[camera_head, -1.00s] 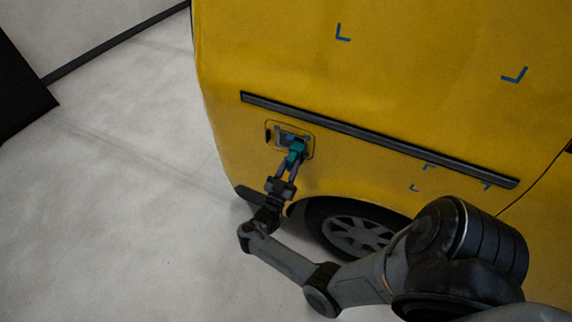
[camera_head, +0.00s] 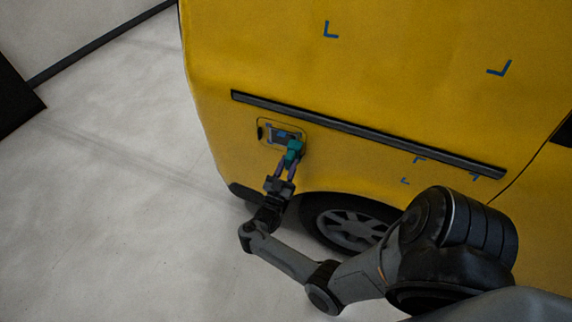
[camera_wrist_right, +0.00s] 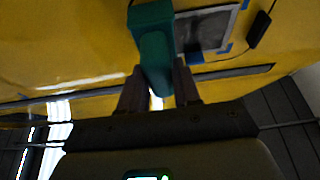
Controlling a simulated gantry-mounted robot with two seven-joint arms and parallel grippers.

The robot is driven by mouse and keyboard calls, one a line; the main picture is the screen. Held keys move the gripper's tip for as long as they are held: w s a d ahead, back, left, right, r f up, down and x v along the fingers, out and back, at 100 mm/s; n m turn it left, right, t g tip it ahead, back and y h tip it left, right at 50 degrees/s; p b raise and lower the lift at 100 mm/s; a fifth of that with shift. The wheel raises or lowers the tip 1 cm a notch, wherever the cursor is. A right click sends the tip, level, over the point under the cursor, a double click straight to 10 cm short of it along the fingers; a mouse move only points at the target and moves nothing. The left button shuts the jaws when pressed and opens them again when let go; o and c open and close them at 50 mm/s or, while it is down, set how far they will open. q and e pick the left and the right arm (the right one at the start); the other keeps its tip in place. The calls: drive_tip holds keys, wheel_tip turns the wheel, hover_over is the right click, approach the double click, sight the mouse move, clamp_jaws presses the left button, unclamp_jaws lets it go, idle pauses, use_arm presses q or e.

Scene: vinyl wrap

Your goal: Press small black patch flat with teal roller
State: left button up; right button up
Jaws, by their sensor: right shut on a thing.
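The small dark patch (camera_head: 283,136) sits inside a rounded outlined panel on the yellow van's side, with blue marks at its corners. It also shows in the right wrist view (camera_wrist_right: 206,28), where it looks grey-black and flat. My right gripper (camera_head: 286,170) is shut on the teal roller (camera_head: 293,151), just below and right of the patch. In the right wrist view the roller (camera_wrist_right: 152,45) stands between the fingers (camera_wrist_right: 159,88), beside the patch's left edge. I cannot tell whether it touches the van's surface. My left gripper is not in view.
A dark trim strip (camera_head: 370,134) runs along the van (camera_head: 400,70) just above the panel. A small black piece (camera_head: 261,132) is at the panel's left. Blue corner marks sit above and below the strip. The wheel (camera_head: 350,229) is below. Floor at left is clear.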

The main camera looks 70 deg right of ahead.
drive_tip(key=shift+a, duration=0.1)
drive_tip(key=a, duration=0.6)
drive_tip(key=shift+a, duration=0.4)
drive_tip(key=shift+a+f, duration=0.1)
drive_tip(key=shift+f, duration=0.05)
idle(0.3)
